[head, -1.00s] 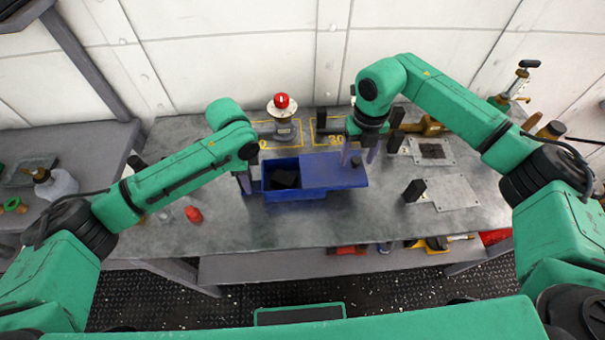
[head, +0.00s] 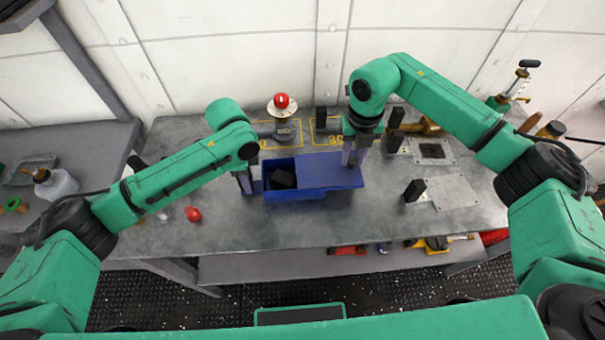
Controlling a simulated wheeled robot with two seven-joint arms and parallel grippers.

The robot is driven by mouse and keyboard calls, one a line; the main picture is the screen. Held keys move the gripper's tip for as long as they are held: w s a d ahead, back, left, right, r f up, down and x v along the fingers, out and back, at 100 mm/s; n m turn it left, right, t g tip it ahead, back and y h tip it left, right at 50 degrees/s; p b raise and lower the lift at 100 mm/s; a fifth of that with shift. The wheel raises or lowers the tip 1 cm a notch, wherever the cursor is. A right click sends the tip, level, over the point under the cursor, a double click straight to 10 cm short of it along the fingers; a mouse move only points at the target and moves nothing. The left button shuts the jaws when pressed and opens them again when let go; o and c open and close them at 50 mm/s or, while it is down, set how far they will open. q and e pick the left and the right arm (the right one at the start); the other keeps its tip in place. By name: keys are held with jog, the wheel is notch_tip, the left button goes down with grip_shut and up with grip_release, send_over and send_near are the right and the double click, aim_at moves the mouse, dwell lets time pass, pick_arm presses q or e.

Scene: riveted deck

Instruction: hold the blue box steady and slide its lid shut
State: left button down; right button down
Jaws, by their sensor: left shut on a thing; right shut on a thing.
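The blue box (head: 292,195) sits on the grey workbench in the middle of the head view. Its left part is open and shows a dark inside with a black thing (head: 282,179) in it. The blue lid (head: 325,171) covers the right part and juts out past the box on the right. My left gripper (head: 247,186) is shut on the left end of the box. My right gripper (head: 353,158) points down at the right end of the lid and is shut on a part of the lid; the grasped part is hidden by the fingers.
A red-topped beacon (head: 282,104) stands behind the box. Metal plates (head: 450,192) and a black block (head: 414,190) lie to the right. A small red thing (head: 193,214) lies on the left. The bench (head: 300,232) in front of the box is clear.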

jog(key=shift+a, duration=4.3)
jog(key=c, duration=0.5)
grip_release()
notch_tip(320, 180, up, 17)
jog(key=shift+r, duration=0.1)
